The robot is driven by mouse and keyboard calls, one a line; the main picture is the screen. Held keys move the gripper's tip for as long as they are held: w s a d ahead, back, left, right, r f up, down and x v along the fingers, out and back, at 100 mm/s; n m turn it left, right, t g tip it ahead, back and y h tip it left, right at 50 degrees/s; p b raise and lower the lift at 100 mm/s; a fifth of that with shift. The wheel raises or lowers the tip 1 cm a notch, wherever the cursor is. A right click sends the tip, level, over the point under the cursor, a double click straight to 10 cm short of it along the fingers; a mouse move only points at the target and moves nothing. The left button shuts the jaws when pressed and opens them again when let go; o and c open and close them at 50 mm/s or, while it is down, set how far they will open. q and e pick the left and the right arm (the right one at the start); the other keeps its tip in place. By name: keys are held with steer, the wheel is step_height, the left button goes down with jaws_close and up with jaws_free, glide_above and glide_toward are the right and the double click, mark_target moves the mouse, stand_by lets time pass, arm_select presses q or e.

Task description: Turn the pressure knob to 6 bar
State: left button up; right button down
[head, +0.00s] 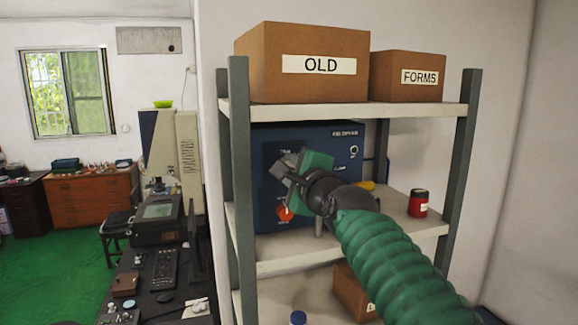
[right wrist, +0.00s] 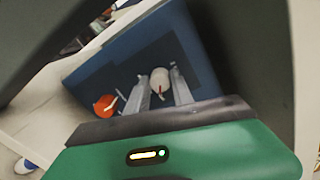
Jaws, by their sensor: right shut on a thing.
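A blue machine (head: 265,150) stands on the middle shelf; its front panel also shows in the right wrist view (right wrist: 125,60). My right gripper (head: 285,172) is in front of this panel and hides much of it in the head view. In the right wrist view, my right gripper (right wrist: 158,80) has its two fingers on either side of a pale knob (right wrist: 159,80) with a red mark, and is shut on it. An orange-red knob (right wrist: 103,105) with a pale pointer sits to its left, clear of the fingers. I cannot read any scale or gauge. My left gripper is not in view.
The grey shelf post (head: 240,190) is left of the machine. The upper shelf (head: 350,112) above my arm carries boxes marked OLD (head: 300,85) and FORMS (head: 405,90). A red can (head: 418,204) stands right of my arm. A carton (head: 352,295) is below.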

steer(key=shift+f, duration=0.35)
steer(key=c, duration=1.3)
jaws_free()
steer(key=shift+o, duration=1)
steer(key=shift+w+r, duration=0.1)
steer(key=shift+w, duration=0.05)
steer(key=shift+d, duration=0.1)
steer(key=b+v, duration=0.7)
steer(key=v, duration=0.9)
steer(key=shift+s+d, duration=0.15)
steer(key=shift+s, duration=0.15)
